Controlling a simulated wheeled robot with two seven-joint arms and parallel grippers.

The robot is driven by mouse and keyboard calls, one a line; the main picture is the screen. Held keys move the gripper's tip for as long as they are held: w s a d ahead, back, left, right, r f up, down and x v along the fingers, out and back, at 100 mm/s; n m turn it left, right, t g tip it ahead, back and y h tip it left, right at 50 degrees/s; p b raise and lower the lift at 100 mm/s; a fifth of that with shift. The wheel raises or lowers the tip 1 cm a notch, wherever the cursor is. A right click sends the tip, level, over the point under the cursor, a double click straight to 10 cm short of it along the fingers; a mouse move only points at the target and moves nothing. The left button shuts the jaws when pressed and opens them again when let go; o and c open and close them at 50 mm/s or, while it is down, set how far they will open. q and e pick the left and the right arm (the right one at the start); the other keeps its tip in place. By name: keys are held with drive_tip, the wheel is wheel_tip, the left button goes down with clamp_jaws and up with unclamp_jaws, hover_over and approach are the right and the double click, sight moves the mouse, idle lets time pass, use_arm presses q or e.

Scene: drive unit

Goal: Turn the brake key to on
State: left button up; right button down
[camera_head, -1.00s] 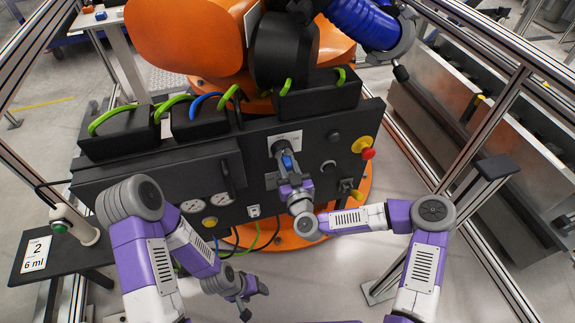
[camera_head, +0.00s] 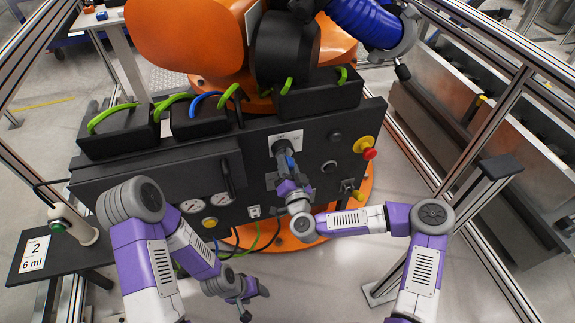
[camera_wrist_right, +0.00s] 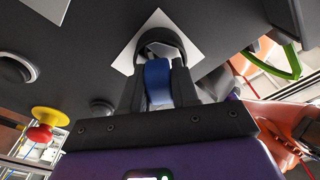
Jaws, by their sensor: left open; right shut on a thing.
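The blue brake key (camera_wrist_right: 157,82) sits in a dark round switch on a white diamond-looking plate (camera_wrist_right: 127,60) in the right wrist view. In the head view the plate (camera_head: 293,136) is on the black drive-unit panel (camera_head: 262,140). My right gripper (camera_wrist_right: 158,85) is shut on the key, one black finger on each side. It also shows in the head view (camera_head: 285,155), where it hides much of the key and switch. The key's on and off marks cannot be read. My left gripper (camera_head: 252,302) is open and empty, low in front of the panel.
A red button on a yellow base (camera_head: 366,149) and a yellow-handled part (camera_head: 354,191) are right of my right gripper. Frame posts stand on both sides.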

drive_tip(key=m, duration=0.2)
drive_tip(key=shift+m, duration=0.3)
drive_tip(key=m, duration=0.3)
drive_tip(key=shift+r, duration=0.1)
drive_tip(key=c, duration=0.8)
unclamp_jaws()
drive_tip(key=shift+s, duration=0.15)
